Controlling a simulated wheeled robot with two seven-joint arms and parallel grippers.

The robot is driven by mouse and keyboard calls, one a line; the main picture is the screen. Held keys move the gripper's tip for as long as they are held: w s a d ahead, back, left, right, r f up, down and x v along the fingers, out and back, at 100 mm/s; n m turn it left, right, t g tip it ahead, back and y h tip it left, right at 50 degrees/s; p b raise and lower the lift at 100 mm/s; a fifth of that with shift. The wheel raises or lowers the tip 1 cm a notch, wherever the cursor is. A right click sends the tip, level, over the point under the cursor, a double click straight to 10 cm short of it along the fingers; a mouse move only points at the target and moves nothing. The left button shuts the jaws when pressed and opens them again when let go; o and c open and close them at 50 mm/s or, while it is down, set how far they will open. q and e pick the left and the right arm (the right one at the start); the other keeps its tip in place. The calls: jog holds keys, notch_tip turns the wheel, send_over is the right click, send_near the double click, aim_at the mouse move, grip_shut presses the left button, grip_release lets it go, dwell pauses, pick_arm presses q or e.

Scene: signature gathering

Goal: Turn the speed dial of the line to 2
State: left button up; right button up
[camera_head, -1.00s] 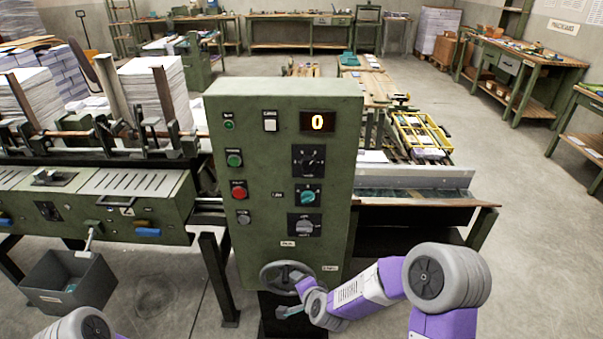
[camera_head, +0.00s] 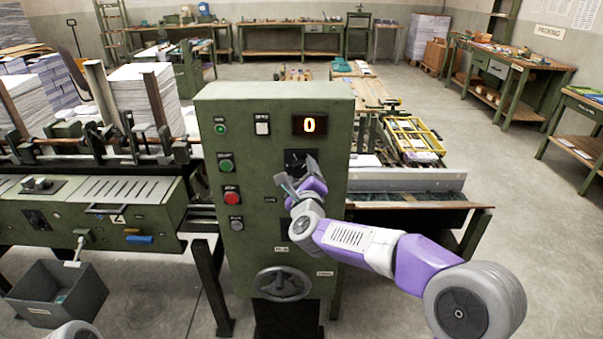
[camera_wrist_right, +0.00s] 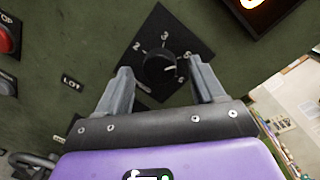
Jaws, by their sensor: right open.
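The speed dial (camera_wrist_right: 158,66) is a round black knob on a dark square plate on the green control cabinet (camera_head: 262,230). In the right wrist view, white numbers including 2 and 3 ring it. A pale pointer mark shows on its right side, away from the 2. My right gripper (camera_head: 298,173) is open in front of the dial. In the wrist view its two fingers (camera_wrist_right: 159,67) appear on either side of the knob; contact cannot be told. My left gripper is out of view.
The cabinet's display (camera_head: 309,125) reads 0. A green button (camera_head: 226,166), a red button (camera_head: 231,198) and a grey knob (camera_head: 236,224) sit left of my gripper. A handwheel (camera_head: 282,284) is below. A machine bed (camera_head: 400,181) stands to the right, behind my arm.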

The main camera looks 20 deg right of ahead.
jog(key=shift+w+d, duration=0.1)
jog(key=shift+w, duration=0.4)
jog(key=c, duration=1.1)
jog(key=shift+o, duration=0.2)
